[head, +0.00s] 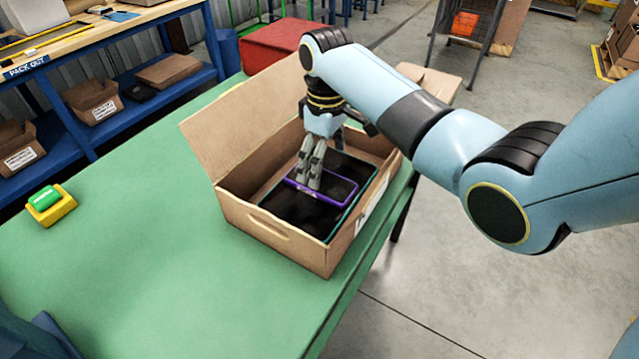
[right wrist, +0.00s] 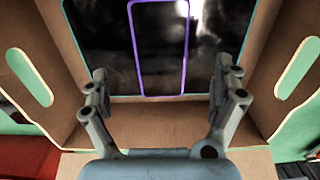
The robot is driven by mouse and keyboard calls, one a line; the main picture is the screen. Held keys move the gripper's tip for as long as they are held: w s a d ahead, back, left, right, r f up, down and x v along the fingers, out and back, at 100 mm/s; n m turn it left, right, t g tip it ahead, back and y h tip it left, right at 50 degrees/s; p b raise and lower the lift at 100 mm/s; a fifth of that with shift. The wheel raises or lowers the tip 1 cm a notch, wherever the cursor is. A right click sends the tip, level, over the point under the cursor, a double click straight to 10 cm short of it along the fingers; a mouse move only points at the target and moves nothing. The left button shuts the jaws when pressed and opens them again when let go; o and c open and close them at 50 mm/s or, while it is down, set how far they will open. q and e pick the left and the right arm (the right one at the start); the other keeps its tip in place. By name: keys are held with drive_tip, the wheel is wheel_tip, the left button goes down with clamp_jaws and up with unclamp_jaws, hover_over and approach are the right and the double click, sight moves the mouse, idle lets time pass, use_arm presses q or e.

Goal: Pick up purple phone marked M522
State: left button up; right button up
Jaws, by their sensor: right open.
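A dark phone with a purple rim (head: 338,188) lies flat on a larger dark teal-edged tablet (head: 298,213) inside an open cardboard carton (head: 270,236). No marking can be read. My right gripper (head: 308,180) reaches down into the carton over the phone's left part and hides some of it. In the right wrist view the phone (right wrist: 158,45) lies ahead, between the lines of the two spread fingers (right wrist: 168,82). The fingers are open, with nothing between them. I cannot tell whether they touch anything. My left gripper is not in view.
The carton's walls and raised flap (head: 235,110) surround the gripper. It stands near the green table's (head: 130,240) right edge. A yellow-and-green block (head: 50,205) sits at the table's left. A red box (head: 280,42) stands behind. The table's middle left is clear.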

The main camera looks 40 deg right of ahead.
sight(325, 183)
wheel_tip(325, 183, down, 5)
drive_tip(key=shift+s+f, duration=0.15)
drive_tip(key=shift+c, duration=0.2)
drive_tip(key=c, duration=1.4)
